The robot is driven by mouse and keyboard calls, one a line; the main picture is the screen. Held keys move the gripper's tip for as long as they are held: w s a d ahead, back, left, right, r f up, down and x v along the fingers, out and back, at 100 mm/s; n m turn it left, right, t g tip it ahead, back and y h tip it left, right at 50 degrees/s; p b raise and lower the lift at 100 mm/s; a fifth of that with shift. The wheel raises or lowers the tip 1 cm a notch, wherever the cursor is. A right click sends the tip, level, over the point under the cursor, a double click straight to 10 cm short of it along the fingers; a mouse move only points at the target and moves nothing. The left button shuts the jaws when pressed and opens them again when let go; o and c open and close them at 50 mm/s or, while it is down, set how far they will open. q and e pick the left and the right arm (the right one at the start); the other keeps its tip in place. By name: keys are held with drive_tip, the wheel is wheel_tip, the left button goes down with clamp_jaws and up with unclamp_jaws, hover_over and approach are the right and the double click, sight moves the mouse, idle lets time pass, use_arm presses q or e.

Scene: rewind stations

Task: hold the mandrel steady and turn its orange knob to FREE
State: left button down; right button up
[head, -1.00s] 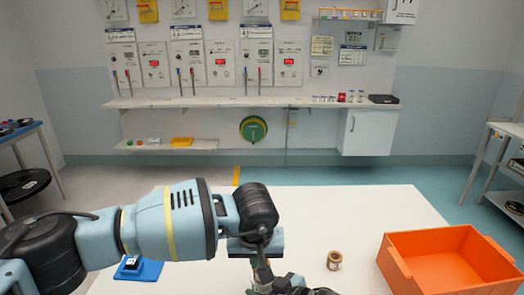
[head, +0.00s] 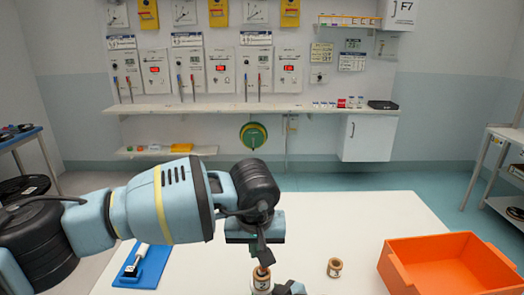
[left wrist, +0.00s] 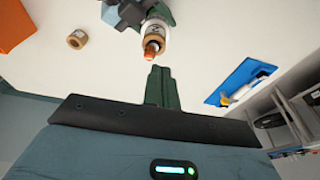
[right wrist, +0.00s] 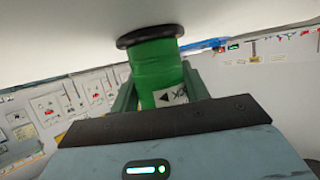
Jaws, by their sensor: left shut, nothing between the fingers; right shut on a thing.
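The mandrel (head: 261,289) stands upright at the front of the white table. Its orange knob (head: 262,273) is on top and also shows in the left wrist view (left wrist: 152,47); its setting is too small to read. My left gripper (head: 263,262) points down at the knob, shut and empty, its fingertips (left wrist: 160,68) just short of the knob in the left wrist view. The right gripper is mostly cut off in the head view.
A small tan roll (head: 334,267) stands right of the mandrel. An orange bin (head: 450,262) sits at the table's right. A blue tray (head: 128,276) with a black and white tool lies at left. The table's middle back is clear.

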use_arm(q)
drive_tip(key=shift+s+d+f, duration=0.1)
drive_tip(key=shift+d+f, duration=0.3)
drive_tip(key=shift+f, duration=0.6)
drive_tip(key=shift+d+f, duration=0.45)
drive_tip(key=shift+f, duration=0.6)
drive_tip(key=shift+s+d+f, duration=0.1)
drive_tip(key=shift+d+f, duration=0.3)
drive_tip(key=shift+f, duration=0.6)
drive_tip(key=shift+w+a, duration=0.25)
drive_tip(key=shift+w, duration=0.35)
drive_tip(key=shift+a, duration=0.85)
drive_tip(key=shift+s, duration=0.2)
drive_tip(key=shift+s+a, duration=0.15)
drive_tip(key=shift+s, duration=0.1)
drive_tip(key=w+v, duration=0.1)
drive_tip(key=v, duration=0.5)
drive_tip(key=shift+w, duration=0.3)
